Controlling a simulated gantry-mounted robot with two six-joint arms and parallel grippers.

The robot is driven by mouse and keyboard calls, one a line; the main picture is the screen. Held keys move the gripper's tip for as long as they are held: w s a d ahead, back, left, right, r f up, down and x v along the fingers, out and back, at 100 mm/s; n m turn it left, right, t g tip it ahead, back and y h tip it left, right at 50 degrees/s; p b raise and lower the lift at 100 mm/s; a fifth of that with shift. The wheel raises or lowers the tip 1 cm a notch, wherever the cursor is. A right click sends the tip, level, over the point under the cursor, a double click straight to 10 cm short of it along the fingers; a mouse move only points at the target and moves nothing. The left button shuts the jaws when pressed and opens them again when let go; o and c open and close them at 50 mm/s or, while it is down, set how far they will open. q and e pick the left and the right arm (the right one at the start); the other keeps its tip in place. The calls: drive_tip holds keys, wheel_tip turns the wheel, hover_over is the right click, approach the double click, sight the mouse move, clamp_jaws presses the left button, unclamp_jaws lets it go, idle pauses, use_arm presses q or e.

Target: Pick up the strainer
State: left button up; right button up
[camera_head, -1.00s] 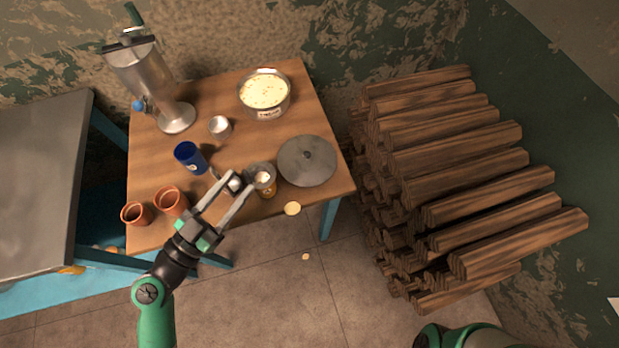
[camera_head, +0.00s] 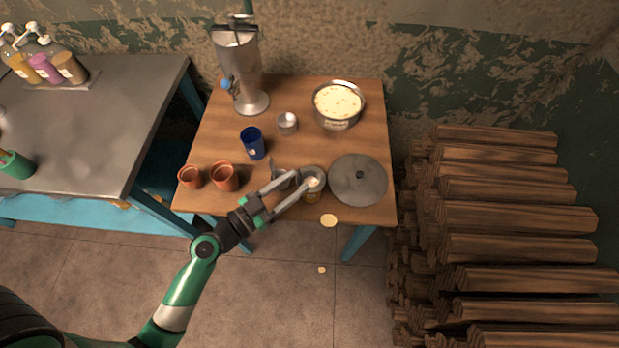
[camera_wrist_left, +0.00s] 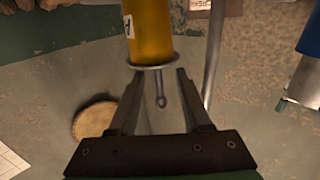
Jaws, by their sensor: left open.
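My left gripper (camera_head: 299,183) reaches in from the lower left. Its fingers are open, with tips close to the strainer and jar. In the left wrist view, the yellow jar (camera_wrist_left: 149,32) shows beyond the fingers (camera_wrist_left: 154,80). A thin metal rim (camera_wrist_left: 152,66) with a small hooked end (camera_wrist_left: 162,101) lies between the open fingers. I cannot tell whether a finger touches it. My right gripper is not in view.
A blue cup (camera_head: 252,143), two clay pots (camera_head: 223,177), a small metal cup (camera_head: 287,122) and a pot of pale liquid (camera_head: 338,104) stand on the table. A metal dispenser (camera_head: 238,70) is behind. Stacked logs (camera_head: 515,215) are right.

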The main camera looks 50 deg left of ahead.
sight(301, 181)
use_arm(q)
drive_tip(key=w, duration=0.3)
drive_tip(key=w+p, duration=0.1)
drive_tip(key=w, duration=0.1)
drive_tip(key=shift+d, duration=0.25)
drive_tip(key=shift+f, duration=0.1)
clamp_jaws()
